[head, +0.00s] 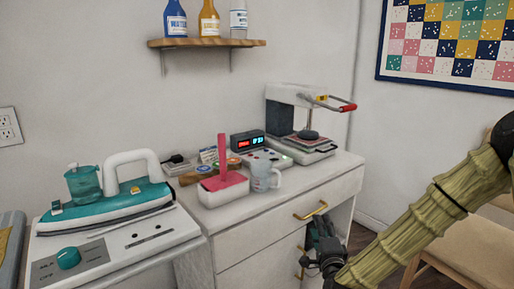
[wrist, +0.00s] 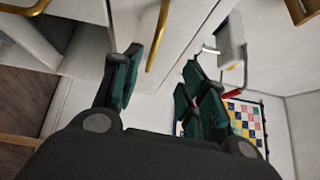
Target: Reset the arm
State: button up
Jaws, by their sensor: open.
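My gripper (head: 322,240) is in front of the white cabinet (head: 240,228), just below and to the right of the upper drawer's gold handle (head: 310,211). In the wrist view my gripper (wrist: 160,75) has its two dark green fingers spread well apart, with nothing between their tips. A gold handle (wrist: 158,38) shows beyond the gap between the fingers, and I cannot tell how far away it is. My arm reaches in from the right side of the head view.
A wooden chair (head: 450,240) stands at right, behind my arm.

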jog(key=s+a+f+n+g+y, duration=0.1)
jog(key=s+f+n+g, duration=0.15)
jog(key=f, duration=0.45)
jog(key=s+a+f+n+g+y, duration=0.1)
jog(key=s+a+f+n+g, duration=0.2)
jog(key=f, duration=0.4)
jog(key=s+d+f+n+g, duration=0.2)
jog(key=s+f+n+g, duration=0.3)
jog(key=s+f, duration=0.8)
jog(key=s+d+f+n+g, duration=0.1)
jog(key=s+f+n+g, duration=0.3)
jog(key=s+f, duration=0.9)
jog(key=s+d+r+n+g+h+p, duration=0.1)
jog(key=s+d+n+g, duration=0.1)
jog(key=s, duration=0.6)
jog(key=s+d+r+n+g+h, duration=0.1)
jog(key=s+d+r+n+g, duration=0.1)
jog(key=s, duration=0.6)
notch_tip(320, 180, up, 22)
jog(key=p, duration=2.2)
